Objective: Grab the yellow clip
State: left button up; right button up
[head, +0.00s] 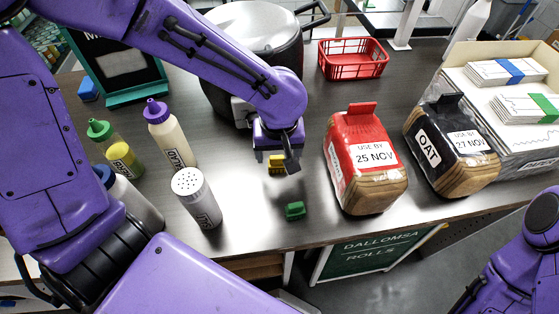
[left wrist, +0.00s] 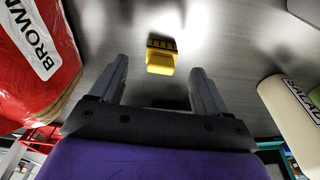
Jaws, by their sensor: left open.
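The yellow clip (head: 277,163) lies on the dark steel counter, partly hidden behind my left gripper in the head view. It also shows in the left wrist view (left wrist: 161,57), just beyond and between the two fingertips. My left gripper (head: 283,162) is open and empty, with its fingers apart on either side of the clip's line but not around it. A green clip (head: 295,211) lies on the counter nearer the front edge. My right arm shows at the lower right of the head view, but its gripper is out of frame.
A red bread bag (head: 362,157) and a dark OAT bread bag (head: 450,146) stand to the right. A white shaker (head: 195,197) and a SALAD bottle (head: 169,134) stand to the left. A steel pot (head: 252,28) and red basket (head: 352,59) are behind.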

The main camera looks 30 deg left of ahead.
aim_at(276, 157)
pick_arm(q)
jog(key=shift+s+f, duration=0.15)
jog(key=shift+f, duration=0.2)
jog(key=f, duration=0.1)
jog(key=w+a+f, duration=0.1)
jog(key=f, duration=0.1)
jog(key=w+f, duration=0.1)
jog(key=f, duration=0.1)
jog(key=shift+w+a+f, duration=0.1)
jog(key=shift+a, duration=0.05)
jog(key=shift+s, duration=0.3)
jog(key=shift+c, duration=0.9)
jog(key=c, duration=0.9)
jog(key=shift+c, duration=0.2)
